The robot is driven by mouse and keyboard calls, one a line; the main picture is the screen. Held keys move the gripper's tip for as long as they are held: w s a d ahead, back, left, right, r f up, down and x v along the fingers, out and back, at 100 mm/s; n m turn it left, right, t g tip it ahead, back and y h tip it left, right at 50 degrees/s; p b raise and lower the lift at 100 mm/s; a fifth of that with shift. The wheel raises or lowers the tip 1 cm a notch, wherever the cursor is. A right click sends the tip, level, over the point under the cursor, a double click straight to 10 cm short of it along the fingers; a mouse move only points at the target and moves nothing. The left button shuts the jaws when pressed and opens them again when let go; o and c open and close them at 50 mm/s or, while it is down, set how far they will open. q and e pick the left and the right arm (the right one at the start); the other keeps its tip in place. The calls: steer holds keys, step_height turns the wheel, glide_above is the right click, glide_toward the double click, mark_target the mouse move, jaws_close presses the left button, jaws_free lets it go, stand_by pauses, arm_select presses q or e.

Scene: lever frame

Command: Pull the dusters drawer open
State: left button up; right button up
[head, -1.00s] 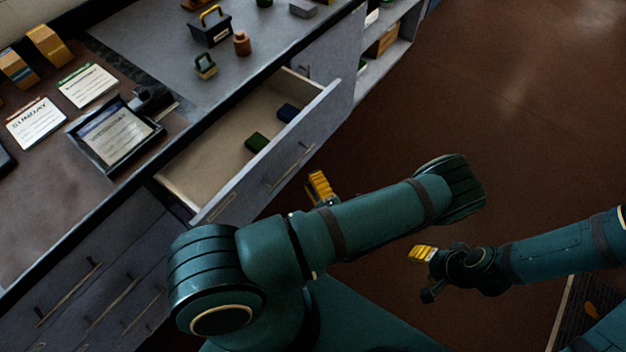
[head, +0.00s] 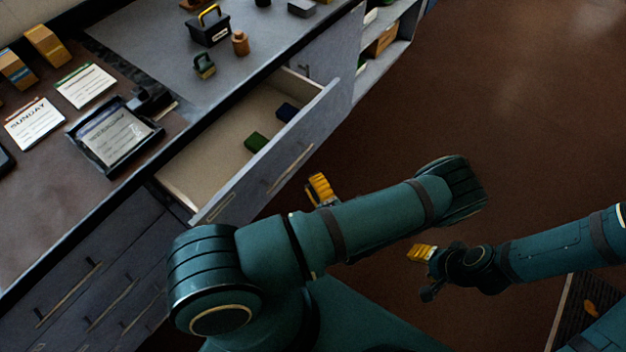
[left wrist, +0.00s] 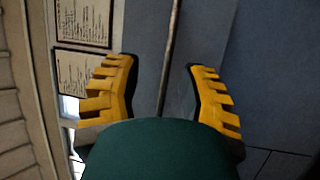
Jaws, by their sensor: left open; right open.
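The drawer (head: 213,166) under the counter stands pulled out, with its grey front (head: 262,166) away from the cabinet. A green block (head: 255,142) and a dark blue block (head: 287,111) lie inside it. Its bar handle (head: 291,168) runs along the front. My left gripper (head: 320,189) is just off the front, partly hidden by my arm. In the left wrist view its yellow fingers (left wrist: 160,92) are spread apart, with a long thin bar (left wrist: 172,50) beyond and between them. I cannot tell if they touch it. My right gripper (head: 421,254) is open and empty over the floor.
The counter carries a black tray (head: 115,138) with a paper, cards (head: 34,123), a black toolbox (head: 209,27) and small items. Closed drawers (head: 95,285) are at lower left, and open shelves (head: 386,38) at the top. The brown floor (head: 500,130) at right is clear.

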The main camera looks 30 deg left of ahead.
arm_select(q)
steer(key=v, duration=0.6)
steer(key=shift+s+d, duration=0.2)
steer(key=shift+d, duration=0.1)
steer(key=shift+f, duration=0.15)
